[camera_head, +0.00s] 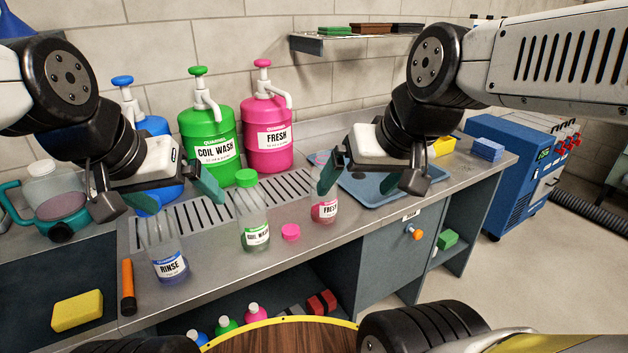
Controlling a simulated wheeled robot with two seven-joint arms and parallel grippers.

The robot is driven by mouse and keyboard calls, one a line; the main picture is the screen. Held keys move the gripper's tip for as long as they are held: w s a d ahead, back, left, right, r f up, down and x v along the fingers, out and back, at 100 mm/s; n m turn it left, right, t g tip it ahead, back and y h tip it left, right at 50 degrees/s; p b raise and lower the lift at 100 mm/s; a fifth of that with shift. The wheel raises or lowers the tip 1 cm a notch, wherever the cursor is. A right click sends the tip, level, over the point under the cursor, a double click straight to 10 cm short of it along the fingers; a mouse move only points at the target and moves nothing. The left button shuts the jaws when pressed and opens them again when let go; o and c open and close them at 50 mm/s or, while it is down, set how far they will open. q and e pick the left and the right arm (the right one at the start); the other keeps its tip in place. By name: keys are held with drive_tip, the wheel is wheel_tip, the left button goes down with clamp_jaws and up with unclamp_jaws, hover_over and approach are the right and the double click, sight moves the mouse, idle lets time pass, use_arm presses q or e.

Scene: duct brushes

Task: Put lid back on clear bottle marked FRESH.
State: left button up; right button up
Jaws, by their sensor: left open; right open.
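The clear bottle marked FRESH (325,209) stands upright on the grey counter, with pink liquid low inside. A finger of my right gripper covers its top in this view, so its mouth is hidden. A small pink lid (290,232) lies on the counter just left of that bottle, apart from it. My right gripper (360,180) is open and empty, above and to the right of the FRESH bottle; I cannot tell whether it touches it. My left gripper (157,196) is open and empty above the left of the counter, behind the RINSE bottle.
A clear COIL WASH bottle (254,222) with a green lid stands left of the pink lid. A RINSE bottle (167,250) stands further left. Large green (209,140) and pink (267,135) pump jugs stand behind. A blue tray (374,190) lies to the right.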

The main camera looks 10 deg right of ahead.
drive_tip(key=shift+w, duration=0.15)
drive_tip(key=c, duration=0.5)
drive_tip(key=m+g+h, duration=0.2)
drive_tip(key=m+g, duration=0.3)
drive_tip(key=g, duration=0.1)
hover_over(291, 228)
wheel_tip(291, 228, down, 20)
drive_tip(key=shift+f, duration=0.1)
drive_tip(key=shift+f, duration=1.3)
